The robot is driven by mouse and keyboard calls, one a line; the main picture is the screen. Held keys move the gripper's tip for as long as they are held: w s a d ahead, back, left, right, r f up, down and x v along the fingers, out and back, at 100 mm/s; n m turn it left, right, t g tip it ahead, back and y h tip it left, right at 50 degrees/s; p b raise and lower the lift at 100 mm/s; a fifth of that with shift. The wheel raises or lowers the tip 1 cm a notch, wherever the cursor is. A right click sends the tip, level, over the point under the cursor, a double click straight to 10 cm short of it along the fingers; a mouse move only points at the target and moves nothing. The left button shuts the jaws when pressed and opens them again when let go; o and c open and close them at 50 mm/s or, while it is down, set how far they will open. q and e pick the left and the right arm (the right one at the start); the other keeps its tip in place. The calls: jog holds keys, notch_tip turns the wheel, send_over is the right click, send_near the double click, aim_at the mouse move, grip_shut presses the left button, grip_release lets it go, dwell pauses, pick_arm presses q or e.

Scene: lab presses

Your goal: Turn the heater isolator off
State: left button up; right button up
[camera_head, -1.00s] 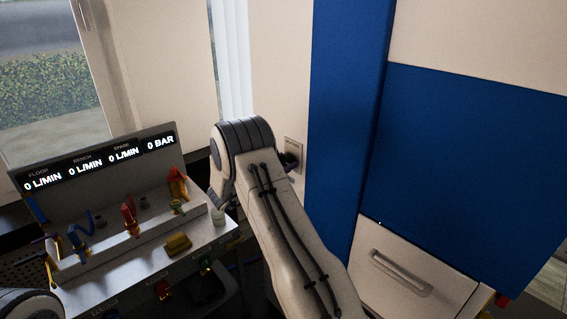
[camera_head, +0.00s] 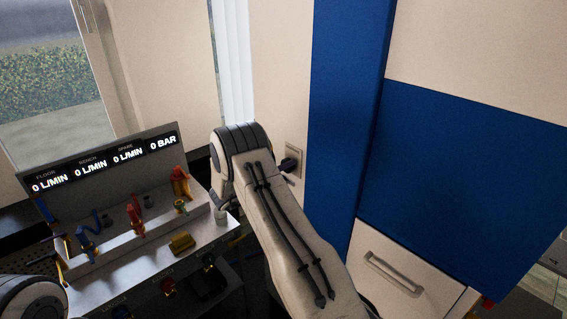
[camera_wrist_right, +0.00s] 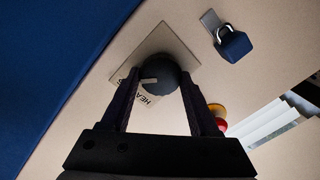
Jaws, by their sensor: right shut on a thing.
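The heater isolator is a dark round knob (camera_wrist_right: 160,73) on a pale square plate (camera_wrist_right: 184,48) on the wall, with partly hidden lettering beginning "HEA". A light pointer mark shows on the knob. In the right wrist view my right gripper (camera_wrist_right: 158,88) has its two dark fingers on either side of the knob and is shut on it. In the head view the plate (camera_head: 296,153) and knob (camera_head: 290,165) show just right of my right arm's wrist; the fingers are mostly hidden there.
A blue padlock (camera_wrist_right: 232,45) hangs beside the plate. A red and yellow knob (camera_wrist_right: 217,112) is partly behind a finger. A valve console (camera_head: 150,245) stands left of my right arm. A blue panel (camera_head: 345,110) and a drawer (camera_head: 400,275) are to the right.

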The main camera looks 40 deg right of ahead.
jog(key=shift+w+n+g+p, duration=0.15)
jog(key=shift+n+p, duration=0.6)
jog(key=shift+n, duration=1.1)
jog(key=shift+w+n+g+p, duration=0.2)
jog(key=shift+n+p, duration=0.5)
jog(key=shift+n, duration=1.15)
jog(key=shift+s+n, duration=0.15)
jog(key=shift+n, duration=0.15)
jog(key=o, duration=1.4)
jog(key=shift+f, duration=0.1)
jog(key=shift+s+a+r+b, duration=0.15)
jog(key=shift+a+b, duration=0.55)
jog(key=shift+a, duration=1.05)
jog(key=shift+s+a+r+b, duration=0.15)
jog(key=shift+a+b, duration=0.6)
jog(key=shift+a, duration=1)
jog(key=shift+s+a+r+b, duration=0.15)
jog(key=shift+a+b, duration=0.55)
jog(key=shift+a, duration=1.05)
